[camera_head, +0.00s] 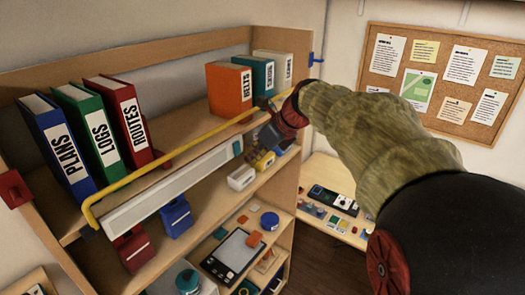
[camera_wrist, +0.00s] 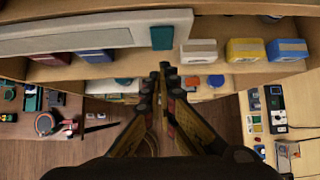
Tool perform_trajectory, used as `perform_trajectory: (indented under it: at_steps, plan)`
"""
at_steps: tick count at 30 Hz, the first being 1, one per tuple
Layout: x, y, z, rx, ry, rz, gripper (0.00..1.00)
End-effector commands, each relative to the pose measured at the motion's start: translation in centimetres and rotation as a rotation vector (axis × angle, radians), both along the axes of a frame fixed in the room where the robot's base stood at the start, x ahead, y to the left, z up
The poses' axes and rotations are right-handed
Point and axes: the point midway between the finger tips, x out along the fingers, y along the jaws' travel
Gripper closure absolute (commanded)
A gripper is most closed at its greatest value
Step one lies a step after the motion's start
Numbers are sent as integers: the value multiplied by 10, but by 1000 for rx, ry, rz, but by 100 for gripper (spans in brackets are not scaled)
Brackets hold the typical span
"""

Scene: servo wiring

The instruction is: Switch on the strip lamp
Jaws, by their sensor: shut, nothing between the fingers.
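The strip lamp (camera_head: 170,188) is a long pale bar along the front of the bookcase, below the binder shelf. No clear glow shows on it. A teal block, which looks like its switch (camera_head: 237,147), sits at its right end. In the wrist view the lamp (camera_wrist: 70,42) runs in from the left and the teal block (camera_wrist: 162,37) is at its end. My gripper (camera_wrist: 168,70) is shut and empty, its tips just below the teal block in the picture. I cannot tell whether they touch. In the head view my gripper (camera_head: 266,138) is right of the switch, partly hidden by my arm.
A yellow rail (camera_head: 175,150) crosses in front of the binder shelf. White (camera_wrist: 198,50), yellow (camera_wrist: 245,49) and blue (camera_wrist: 287,49) boxes stand right of the switch. Blue (camera_head: 176,217) and red (camera_head: 134,247) boxes stand under the lamp. Several binders stand above.

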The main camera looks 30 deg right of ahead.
Motion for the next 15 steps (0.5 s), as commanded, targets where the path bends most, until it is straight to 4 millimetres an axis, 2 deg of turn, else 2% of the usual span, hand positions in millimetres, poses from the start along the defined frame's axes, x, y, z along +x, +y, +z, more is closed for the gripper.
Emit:
perform_trajectory:
  at_steps: [6,15]
  plan:
    - [15,6,-2,0,1,1,100]
    - [17,6,-3,-1,1,-1,100]
